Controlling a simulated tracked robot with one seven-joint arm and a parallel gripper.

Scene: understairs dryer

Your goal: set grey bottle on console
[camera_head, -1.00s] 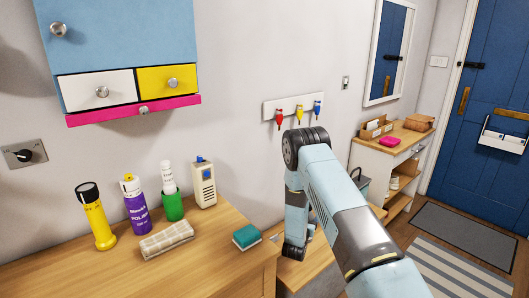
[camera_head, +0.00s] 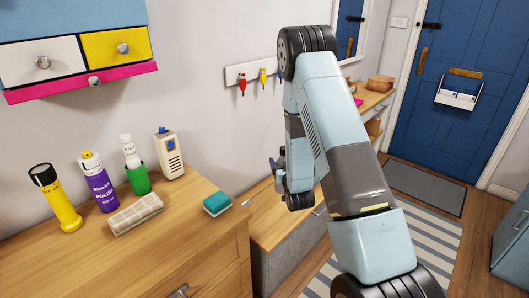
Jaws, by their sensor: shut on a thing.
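My gripper (camera_head: 277,168) shows only in small part beside my wrist, left of my raised arm and above the low wooden bench. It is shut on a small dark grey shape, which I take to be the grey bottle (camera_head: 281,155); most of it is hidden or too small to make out. The console (camera_head: 376,101), a wooden-topped white unit, stands against the back wall near the blue door. My arm hides its left part. My gripper is apart from it, nearer and lower in the picture.
A wooden cabinet (camera_head: 175,240) at front left bears a yellow torch (camera_head: 57,200), a purple spray can (camera_head: 99,182), a green-based bottle (camera_head: 134,166), a cream device (camera_head: 169,154), a cloth (camera_head: 136,214) and a sponge (camera_head: 217,203). A basket (camera_head: 380,83) sits on the console. A striped rug (camera_head: 420,245) lies on the floor.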

